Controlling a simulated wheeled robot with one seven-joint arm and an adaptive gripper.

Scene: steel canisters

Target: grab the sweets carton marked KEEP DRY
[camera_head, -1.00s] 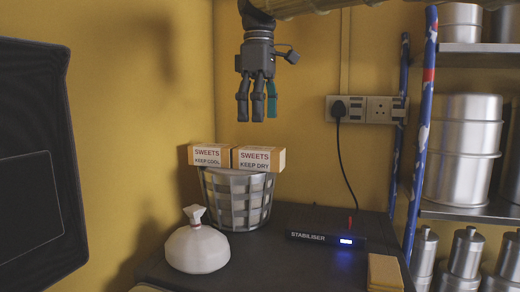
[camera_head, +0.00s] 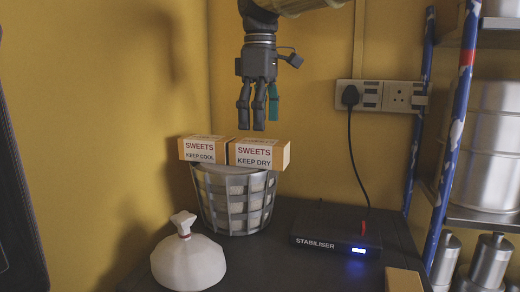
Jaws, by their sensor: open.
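The sweets carton marked KEEP DRY (camera_head: 258,154) is a cream and orange box. It lies across the top of a metal basket (camera_head: 228,207), on the right. A like carton marked KEEP COOL (camera_head: 200,150) sits close against its left side. My gripper (camera_head: 258,120) points down just above the KEEP DRY carton, its fingers apart and empty. The carton's back is hidden.
A white tied sack (camera_head: 188,262) stands in front of the basket. A black stabiliser (camera_head: 335,232) with a cable lies to the right, below a wall socket (camera_head: 381,96). A shelf with steel canisters (camera_head: 488,140) stands far right. Dark counter shows between basket and stabiliser.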

